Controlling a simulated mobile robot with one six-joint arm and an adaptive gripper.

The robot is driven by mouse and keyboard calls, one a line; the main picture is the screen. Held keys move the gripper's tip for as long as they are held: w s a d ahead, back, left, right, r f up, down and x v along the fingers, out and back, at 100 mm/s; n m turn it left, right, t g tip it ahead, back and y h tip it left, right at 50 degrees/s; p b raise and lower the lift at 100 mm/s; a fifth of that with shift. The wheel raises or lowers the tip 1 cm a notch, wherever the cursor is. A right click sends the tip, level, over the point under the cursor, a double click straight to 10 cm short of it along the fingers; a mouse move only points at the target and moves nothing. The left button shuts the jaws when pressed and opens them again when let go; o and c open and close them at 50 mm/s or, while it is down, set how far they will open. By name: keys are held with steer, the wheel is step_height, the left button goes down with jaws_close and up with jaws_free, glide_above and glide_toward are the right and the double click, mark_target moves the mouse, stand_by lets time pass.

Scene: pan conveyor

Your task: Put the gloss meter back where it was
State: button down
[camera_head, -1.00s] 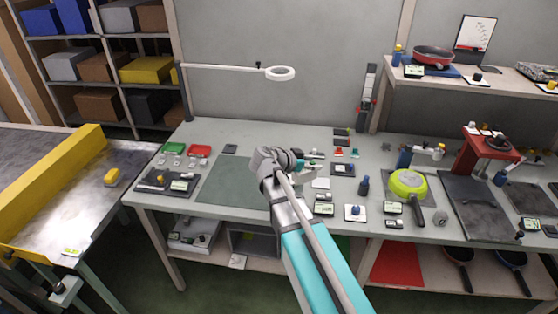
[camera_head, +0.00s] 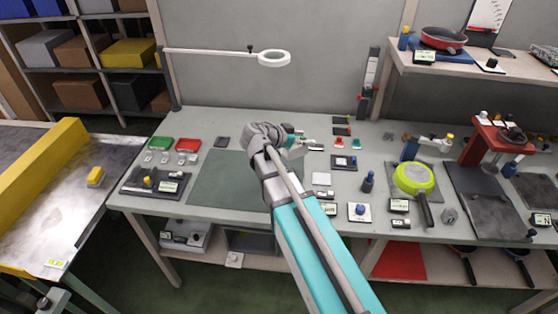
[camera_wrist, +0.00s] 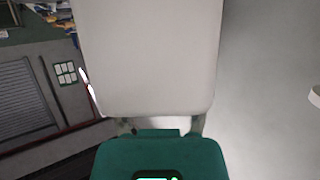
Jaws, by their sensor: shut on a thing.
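My gripper (camera_head: 290,140) is above the workbench, over the right edge of the dark green mat (camera_head: 228,186). It is shut on a pale grey block, which I take to be the gloss meter (camera_head: 297,152). In the wrist view the gloss meter (camera_wrist: 150,55) fills the upper middle, its large smooth face towards the camera. The gripper fingers (camera_wrist: 162,124) show only partly at its lower edge, behind a teal housing with a lit display. The block looks raised off the bench; its far side is hidden.
A black tray (camera_head: 140,187) and red and green bins stand left. The mat is clear.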

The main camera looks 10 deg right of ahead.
stand_by(0.3)
steer(key=a+n+t, duration=0.1)
steer(key=a, duration=0.7)
steer(key=shift+s+n+t+y, duration=0.25)
steer(key=shift+n+t+y, duration=0.05)
steer(key=w+d+f+b, duration=0.4)
steer(key=w+f+b, duration=0.5)
steer(key=w, duration=0.3)
steer(key=shift+w, duration=0.25)
steer(key=shift+d, duration=0.1)
steer(key=shift+f, duration=0.15)
